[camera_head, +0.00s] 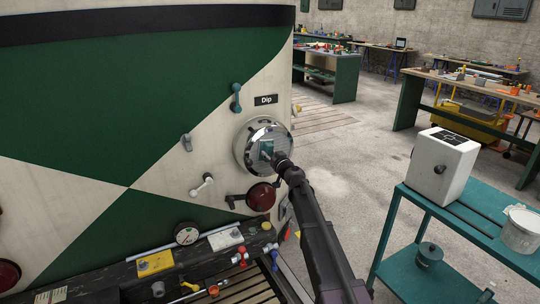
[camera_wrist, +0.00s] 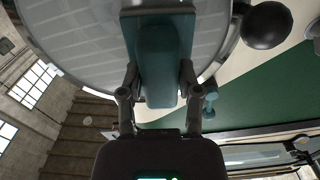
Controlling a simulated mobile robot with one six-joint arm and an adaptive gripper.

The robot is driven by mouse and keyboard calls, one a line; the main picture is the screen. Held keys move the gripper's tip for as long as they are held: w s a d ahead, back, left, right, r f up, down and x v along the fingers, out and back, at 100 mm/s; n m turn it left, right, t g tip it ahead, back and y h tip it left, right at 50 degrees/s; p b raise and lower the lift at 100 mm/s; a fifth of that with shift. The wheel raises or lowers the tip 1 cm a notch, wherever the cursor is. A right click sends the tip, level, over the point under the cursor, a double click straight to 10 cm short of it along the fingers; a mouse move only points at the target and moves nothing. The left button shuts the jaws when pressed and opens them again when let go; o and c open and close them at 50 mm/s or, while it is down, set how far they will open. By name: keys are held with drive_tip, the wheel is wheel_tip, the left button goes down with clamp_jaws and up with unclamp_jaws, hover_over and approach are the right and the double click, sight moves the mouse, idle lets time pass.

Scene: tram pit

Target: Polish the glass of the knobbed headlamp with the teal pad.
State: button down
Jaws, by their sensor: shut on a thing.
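The headlamp (camera_head: 246,157) is a round lamp with a metal rim and ribbed glass, on the cream and green tram front below the "Dip" plate. Its glass (camera_wrist: 75,35) fills the upper left of the wrist view. My gripper (camera_head: 271,156) is shut on the teal pad (camera_head: 267,146) in front of the glass. In the wrist view my gripper (camera_wrist: 157,88) has one finger on each side of the teal pad (camera_wrist: 158,55). The pad's far face is hidden, so I cannot tell whether it touches the glass. A dark round knob (camera_wrist: 267,25) shows beside the rim.
A teal lever (camera_head: 236,97), a grey switch (camera_head: 186,142) and a red lamp (camera_head: 261,197) surround the headlamp. A gauge (camera_head: 187,234) sits on the ledge below. A teal cart (camera_head: 465,226) with a white box (camera_head: 443,165) stands at right. Floor between is clear.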

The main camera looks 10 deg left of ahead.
drive_tip(key=shift+w, duration=0.1)
drive_tip(key=shift+w+d, duration=0.35)
drive_tip(key=shift+d, duration=0.3)
drive_tip(key=shift+w+d, duration=0.1)
drive_tip(key=shift+w+d, duration=0.35)
drive_tip(key=shift+d, duration=0.1)
drive_tip(key=shift+w+d, duration=0.1)
idle(0.3)
drive_tip(key=shift+w+d, duration=0.3)
drive_tip(key=shift+d, duration=0.3)
drive_tip(key=shift+w+d, duration=0.45)
drive_tip(key=shift+d, duration=0.1)
idle(0.3)
